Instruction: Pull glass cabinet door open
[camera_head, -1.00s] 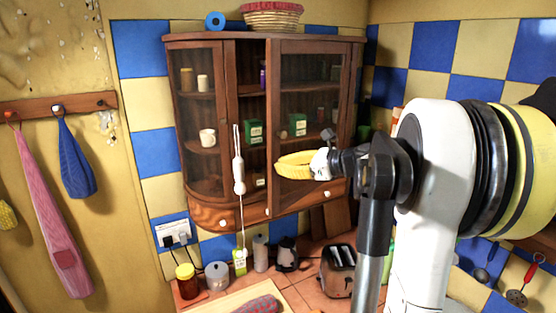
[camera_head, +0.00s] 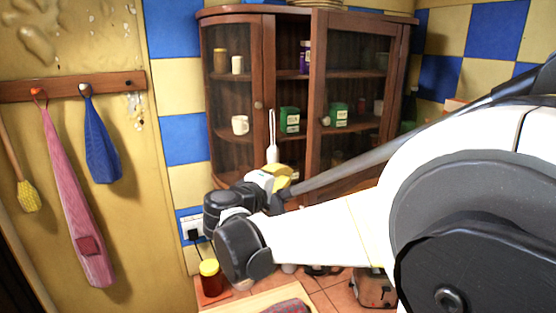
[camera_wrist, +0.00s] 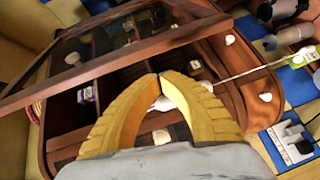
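The wooden cabinet (camera_head: 232,166) hangs at the corner. Its right glass door (camera_head: 352,50) stands ajar, with a dark gap showing shelves at its left edge. A pale knob (camera_head: 326,121) sits on that door; the door's frame (camera_wrist: 110,66) and knob (camera_wrist: 72,58) also show in the wrist view. My gripper (camera_head: 280,172) is in front of the cabinet's lower middle, partly hidden by my arm. In the wrist view its yellow fingertips (camera_wrist: 160,77) meet or nearly meet, with nothing visible between them. They overlap the opening beside the door frame; contact cannot be told.
A red-brown jar with a yellow lid (camera_head: 211,280) and a toaster (camera_head: 374,288) stand on the counter below. Cloths hang from a rack (camera_head: 60,86) at left. My arm hides the lower right.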

